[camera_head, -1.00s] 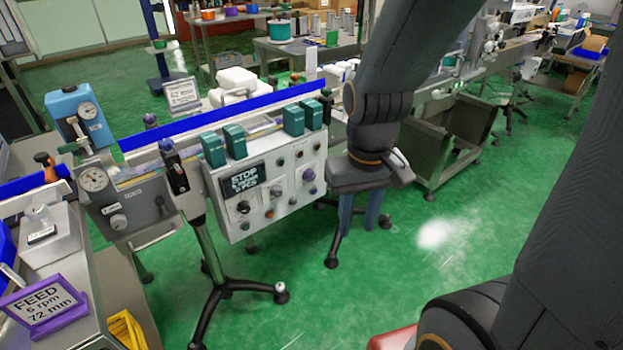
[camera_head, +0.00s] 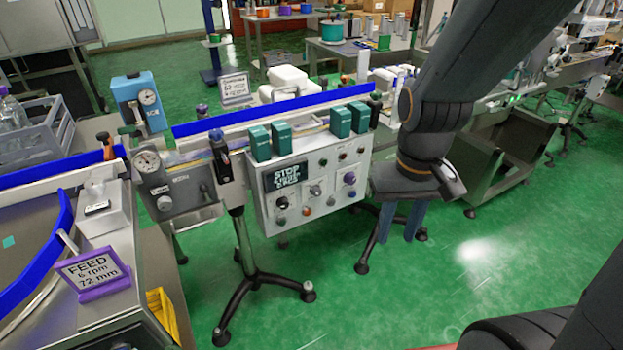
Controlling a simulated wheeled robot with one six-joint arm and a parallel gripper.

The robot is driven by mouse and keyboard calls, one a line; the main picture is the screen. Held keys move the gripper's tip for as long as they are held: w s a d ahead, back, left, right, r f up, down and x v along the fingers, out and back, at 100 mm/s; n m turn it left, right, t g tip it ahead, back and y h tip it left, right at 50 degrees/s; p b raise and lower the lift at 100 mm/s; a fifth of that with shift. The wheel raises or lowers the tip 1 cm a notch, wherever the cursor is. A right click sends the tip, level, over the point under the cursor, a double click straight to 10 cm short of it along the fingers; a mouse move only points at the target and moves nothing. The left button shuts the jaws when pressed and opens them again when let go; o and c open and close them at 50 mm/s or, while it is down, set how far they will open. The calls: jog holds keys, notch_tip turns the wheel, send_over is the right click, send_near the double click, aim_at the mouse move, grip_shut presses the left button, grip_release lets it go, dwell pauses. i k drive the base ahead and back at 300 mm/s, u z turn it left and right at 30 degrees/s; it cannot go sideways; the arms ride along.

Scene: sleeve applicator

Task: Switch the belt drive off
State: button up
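The grey control panel (camera_head: 325,160) hangs on the front of the belt line. It carries a dark display (camera_head: 287,176) whose top word reads STOP, a black knob (camera_head: 281,203), a grey knob (camera_head: 315,190), a purple knob (camera_head: 349,179) and several small buttons or lamps. The labels are too small to read, so I cannot tell which control is the belt drive's. My gripper (camera_head: 402,224) is right of the panel, pointing down. Its two blue-grey fingers are apart with nothing between them. It appears clear of the panel.
Green boxes (camera_head: 340,122) line the panel's top edge, before a blue rail (camera_head: 275,113). A black tripod stand (camera_head: 247,280) is below left. A purple-framed FEED sign (camera_head: 93,274) stands on the left bench. The green floor (camera_head: 400,300) in front is mostly clear.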

aim_at(349, 178)
jog(key=u, duration=1.35)
jog(key=k, duration=0.55)
jog(key=z, duration=1.15)
